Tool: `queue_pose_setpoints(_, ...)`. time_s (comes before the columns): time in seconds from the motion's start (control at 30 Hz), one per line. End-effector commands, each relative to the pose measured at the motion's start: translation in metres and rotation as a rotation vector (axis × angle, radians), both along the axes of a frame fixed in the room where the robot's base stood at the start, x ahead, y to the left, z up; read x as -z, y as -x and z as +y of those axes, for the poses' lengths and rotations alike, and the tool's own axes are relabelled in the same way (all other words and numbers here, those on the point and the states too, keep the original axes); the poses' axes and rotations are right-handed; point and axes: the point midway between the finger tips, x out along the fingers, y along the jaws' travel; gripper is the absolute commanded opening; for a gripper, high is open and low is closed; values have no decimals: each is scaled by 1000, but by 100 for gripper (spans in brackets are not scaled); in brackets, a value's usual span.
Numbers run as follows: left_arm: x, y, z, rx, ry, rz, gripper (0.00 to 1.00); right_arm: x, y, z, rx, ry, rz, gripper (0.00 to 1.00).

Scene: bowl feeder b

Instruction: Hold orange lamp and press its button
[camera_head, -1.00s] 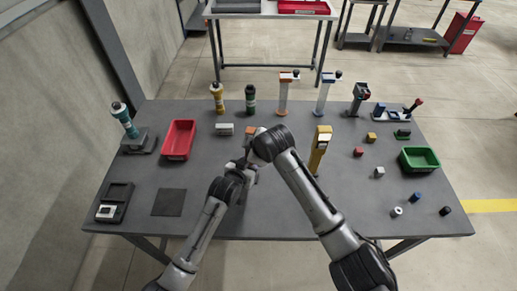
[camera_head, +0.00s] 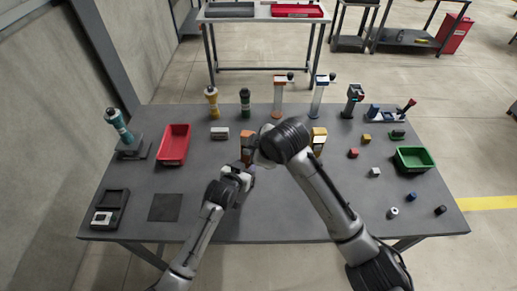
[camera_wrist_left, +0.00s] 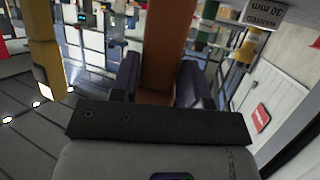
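The orange lamp (camera_head: 246,146) stands out behind my arms near the middle of the table in the head view, its lower part hidden. In the left wrist view its orange column (camera_wrist_left: 166,50) fills the space between the two fingers of my left gripper (camera_wrist_left: 160,88), which look closed against its sides. In the head view my left gripper (camera_head: 243,166) is at the lamp's lower part. Its button cannot be made out. My right arm reaches in above the lamp's right side; its gripper is hidden behind the dark forearm joint.
A yellow lamp (camera_head: 319,136) stands just right of my right arm. A red tray (camera_head: 174,145) and a dark mat (camera_head: 166,207) lie left, a green bin (camera_head: 414,159) right. Several posts line the back edge.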

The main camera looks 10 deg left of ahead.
Motion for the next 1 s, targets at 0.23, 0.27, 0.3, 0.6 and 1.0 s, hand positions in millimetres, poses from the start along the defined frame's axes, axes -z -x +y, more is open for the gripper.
queue_pose_setpoints(0.23,1,0,1,-1,-1,1,65,0,0,0,0,0,0,0)
queue_pose_setpoints(0.27,1,0,1,-1,-1,1,68,0,0,0,0,0,0,0)
queue_pose_setpoints(0.3,0,0,0,-1,-1,1,72,0,0,0,0,0,0,0)
queue_pose_setpoints(0.6,0,2,1,0,0,0,72,0,0,0,0,0,0,0)
queue_pose_setpoints(1.0,-21,52,12,0,-2,0,72,0,0,0,0,0,0,0)
